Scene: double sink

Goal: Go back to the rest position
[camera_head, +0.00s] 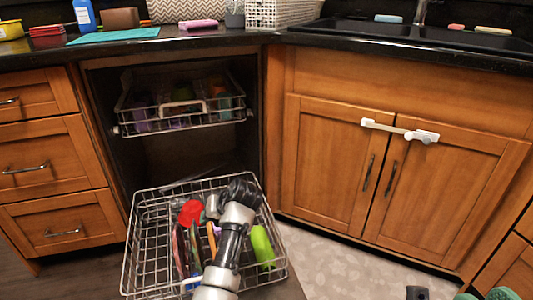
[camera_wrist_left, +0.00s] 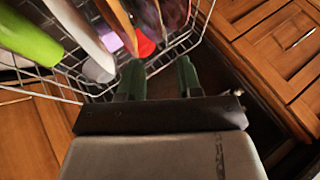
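My left arm reaches over the pulled-out lower dishwasher rack (camera_head: 130,235) in the head view, and its own wrist hides the fingers there. In the left wrist view my left gripper (camera_wrist_left: 160,78) has its two dark green fingers apart with nothing between them. The fingers are near the rack's wire edge, beside the dishes. At the bottom right of the head view, green parts that look like my right gripper's fingers (camera_head: 484,295) are cut off by the frame, and their opening is unclear.
The lower rack holds a red item (camera_head: 190,212), a green item (camera_head: 262,246) and several utensils. The upper rack (camera_head: 180,107) is partly out with dishes. A white latch (camera_head: 400,131) spans the closed sink cabinet doors. The floor (camera_head: 340,262) right of the rack is clear.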

